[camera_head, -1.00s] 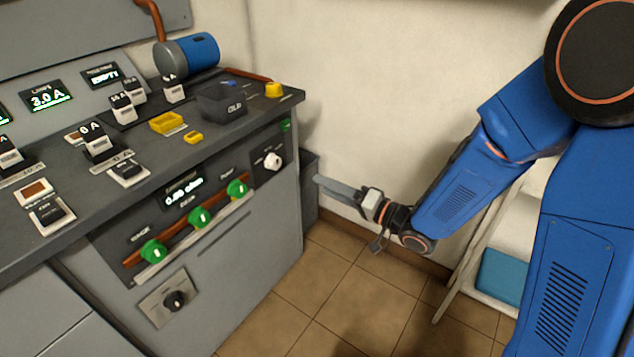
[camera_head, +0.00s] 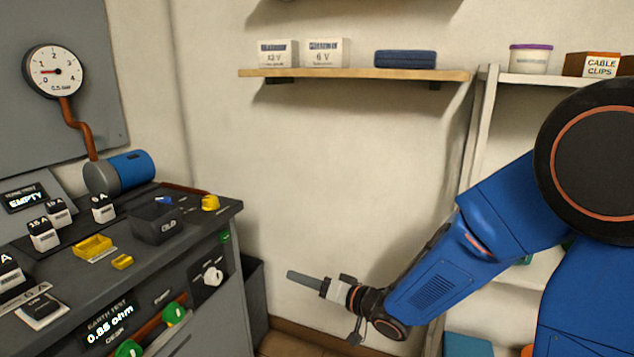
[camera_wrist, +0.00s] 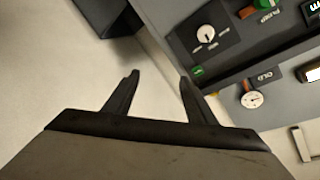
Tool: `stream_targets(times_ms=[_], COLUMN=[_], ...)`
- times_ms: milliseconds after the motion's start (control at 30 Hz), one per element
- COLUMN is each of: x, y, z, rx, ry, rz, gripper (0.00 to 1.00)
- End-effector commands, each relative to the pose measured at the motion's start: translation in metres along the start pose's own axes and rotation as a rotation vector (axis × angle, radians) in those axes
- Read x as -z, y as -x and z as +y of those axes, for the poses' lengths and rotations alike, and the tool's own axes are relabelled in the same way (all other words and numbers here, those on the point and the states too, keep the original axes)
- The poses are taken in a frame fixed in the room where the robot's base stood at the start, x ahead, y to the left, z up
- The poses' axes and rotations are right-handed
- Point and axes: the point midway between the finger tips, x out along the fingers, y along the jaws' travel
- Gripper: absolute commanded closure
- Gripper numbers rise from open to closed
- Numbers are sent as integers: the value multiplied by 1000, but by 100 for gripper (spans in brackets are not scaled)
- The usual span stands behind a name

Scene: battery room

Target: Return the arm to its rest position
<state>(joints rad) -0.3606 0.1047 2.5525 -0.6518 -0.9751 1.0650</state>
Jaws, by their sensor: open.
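My gripper (camera_head: 305,281) is at the end of my blue arm, in the lower middle of the head view. It points left toward the grey console (camera_head: 200,240), with a gap between its tips and the console's side. In the wrist view, the two dark fingers (camera_wrist: 158,84) stand apart with nothing between them. The forearm slopes down and left from the elbow, and the arm is clear of the wall and shelves.
A dark bin (camera_head: 254,292) stands beside the console. A wooden wall shelf (camera_head: 350,75) holds two white boxes and a blue case. A white shelf rack (camera_head: 486,130) stands behind my arm. The console top carries fuses, yellow parts, a box marked OLD (camera_head: 158,228) and a blue cylinder (camera_head: 130,168).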

Motion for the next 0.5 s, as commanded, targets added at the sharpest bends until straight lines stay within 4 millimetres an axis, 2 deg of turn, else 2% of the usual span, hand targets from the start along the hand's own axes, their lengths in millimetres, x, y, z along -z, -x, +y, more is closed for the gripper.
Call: stream_targets(times_ms=[33,200,367,500], x=[16,53,78,90], y=[11,53,103,153], z=[7,38,60,73], rx=[-60,-274,-467,-622], ry=[38,144,209,241], rz=[20,46,38,9], gripper=[49,49,49,49])
